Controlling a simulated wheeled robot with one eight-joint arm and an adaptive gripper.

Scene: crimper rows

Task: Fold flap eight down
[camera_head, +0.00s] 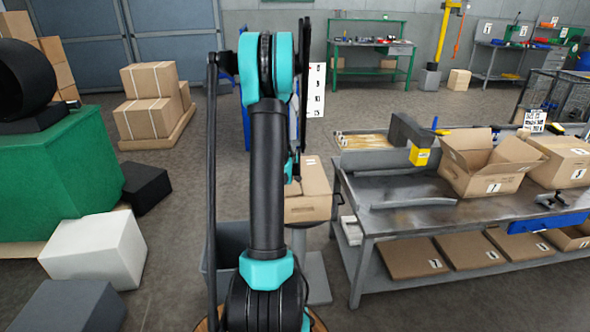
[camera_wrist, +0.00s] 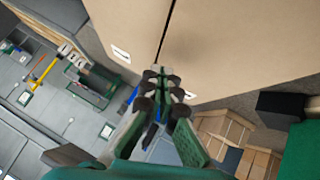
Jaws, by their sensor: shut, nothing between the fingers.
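A cardboard box (camera_head: 308,208) stands on a grey stand just right of my arm, partly hidden by it. A small white label lies on its top; I cannot read an eight on it. In the wrist view, tan cardboard panels (camera_wrist: 235,45) fill the upper part, split by a narrow dark seam, with white labels near the seam. They look nearly flat; I cannot tell which panel is flap eight. My gripper (camera_wrist: 162,80) is shut and empty, its fingertips close to the cardboard edge by the seam. I cannot tell whether they touch it. In the head view my arm hides most of it.
A metal workbench (camera_head: 392,223) on the right holds an open cardboard box (camera_head: 488,160) with raised flaps, a closed box (camera_head: 565,165) and tools. Flat boxes lie on its lower shelf. A white block (camera_head: 95,250) and green block (camera_head: 60,180) stand left.

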